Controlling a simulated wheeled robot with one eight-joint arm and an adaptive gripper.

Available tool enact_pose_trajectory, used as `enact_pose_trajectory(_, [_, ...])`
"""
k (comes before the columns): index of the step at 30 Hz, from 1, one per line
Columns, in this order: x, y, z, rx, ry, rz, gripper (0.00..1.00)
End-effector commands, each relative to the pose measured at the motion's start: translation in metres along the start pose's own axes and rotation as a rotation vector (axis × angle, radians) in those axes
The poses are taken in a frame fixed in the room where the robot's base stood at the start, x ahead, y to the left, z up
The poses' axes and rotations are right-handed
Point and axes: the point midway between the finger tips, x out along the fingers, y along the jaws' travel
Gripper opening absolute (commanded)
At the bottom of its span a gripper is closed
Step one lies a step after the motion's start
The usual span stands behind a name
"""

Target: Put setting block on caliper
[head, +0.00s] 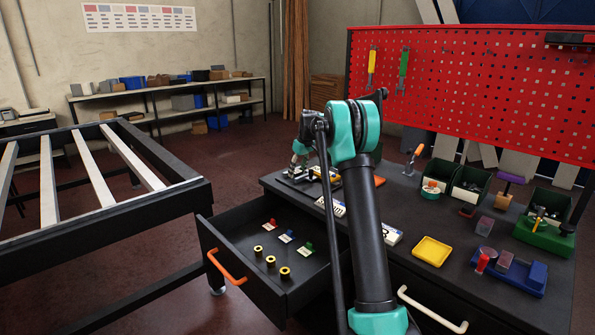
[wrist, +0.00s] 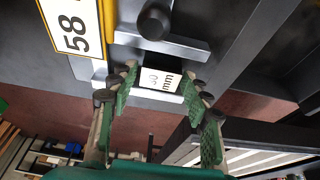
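In the wrist view, a dark block with a white label reading "mm" (wrist: 162,80), which looks like the setting block, sits between the fingertips of my gripper (wrist: 163,82). The fingers lean inward and seem to press on its two sides; the contact is partly hidden. Grey metal bars with a crosspiece (wrist: 183,42) lie just beyond the block and look like the caliper. I cannot tell whether the block touches them. In the head view, my gripper (head: 299,152) is over the far left corner of the black workbench, and the block is too small to make out.
A yellow-framed "58" label (wrist: 73,22) is close to my left finger in the wrist view. An open drawer (head: 238,232) holds several small pieces. A yellow tray (head: 432,251) and green bins (head: 470,186) stand on the right of the bench. A slatted frame (head: 100,190) stands at left.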

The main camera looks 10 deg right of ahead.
Motion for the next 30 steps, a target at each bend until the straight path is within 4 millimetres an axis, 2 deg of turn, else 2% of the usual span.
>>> enact_pose_trajectory(10, [-0.001,0.000,0.000,0.000,0.000,0.000,0.59])
enact_pose_trajectory(14, [-0.009,0.000,-0.001,0.000,0.000,0.000,0.59])
enact_pose_trajectory(30, [-0.107,0.000,-0.001,0.000,0.000,0.000,0.59])
